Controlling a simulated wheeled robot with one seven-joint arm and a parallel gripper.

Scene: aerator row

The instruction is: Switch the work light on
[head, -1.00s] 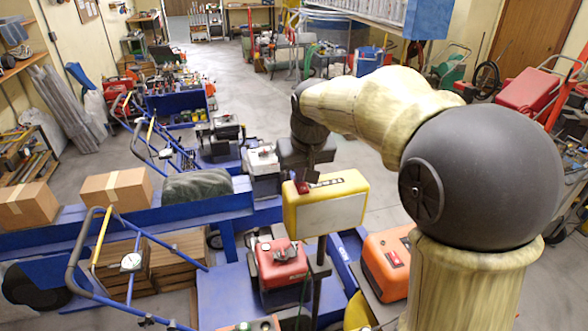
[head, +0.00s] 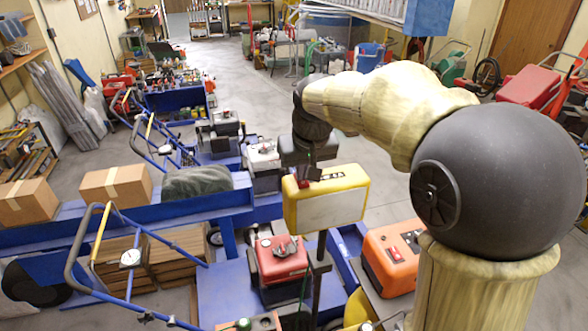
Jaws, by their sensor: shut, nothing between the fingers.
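The work light (head: 330,205) is a yellow box with a pale, unlit-looking front panel, on a dark upright pole. A small red switch (head: 303,183) and a dark label sit on its top. My gripper (head: 304,172) points down at the top left of the light, right at the red switch. Its fingers are small and dark here and appear together. I cannot tell whether they touch the switch.
A red machine (head: 280,262) on a blue base stands below left of the light, and an orange box (head: 391,257) stands below right. Blue rails with cardboard boxes (head: 115,186) run to the left. Open floor (head: 300,115) lies beyond.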

